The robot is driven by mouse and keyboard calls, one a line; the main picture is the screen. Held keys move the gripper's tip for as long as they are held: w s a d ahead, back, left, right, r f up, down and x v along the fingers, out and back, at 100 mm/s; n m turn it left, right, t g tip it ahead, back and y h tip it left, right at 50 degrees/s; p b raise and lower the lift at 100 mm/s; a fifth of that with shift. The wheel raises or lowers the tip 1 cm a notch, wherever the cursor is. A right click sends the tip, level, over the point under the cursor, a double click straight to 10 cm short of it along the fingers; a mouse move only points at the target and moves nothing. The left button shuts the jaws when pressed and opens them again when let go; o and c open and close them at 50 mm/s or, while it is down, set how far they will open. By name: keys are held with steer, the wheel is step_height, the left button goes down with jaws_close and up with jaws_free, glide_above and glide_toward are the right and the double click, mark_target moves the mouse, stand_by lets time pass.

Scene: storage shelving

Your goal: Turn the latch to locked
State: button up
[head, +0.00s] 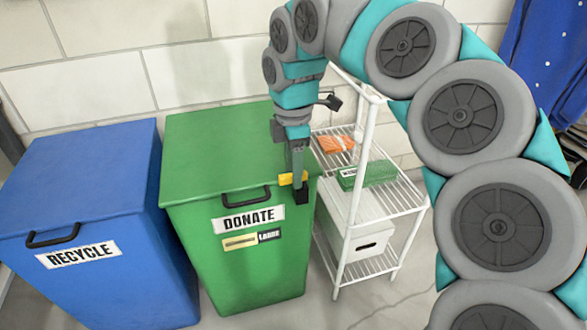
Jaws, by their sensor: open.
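A green bin (244,275) marked DONATE stands in the middle of the head view with its lid down. A small yellow piece (286,179), seemingly the latch, shows at the bin's upper right front, just below the lid edge. My gripper (300,192) points down directly in front of it, open, and hides part of it. I cannot tell whether they touch, or which way the latch is turned. A two-part plate (252,240), tan on the left and dark with small lettering on the right, is below the DONATE label; its words are too small to read surely.
A blue RECYCLE bin (92,283) stands close on the left. A white wire rack (405,197) on the right holds an orange item (336,143), a green box (367,174) and a white box (370,243). Floor shows in front of the rack. My arm covers the right side.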

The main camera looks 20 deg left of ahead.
jaws_close()
stand_by(0.5)
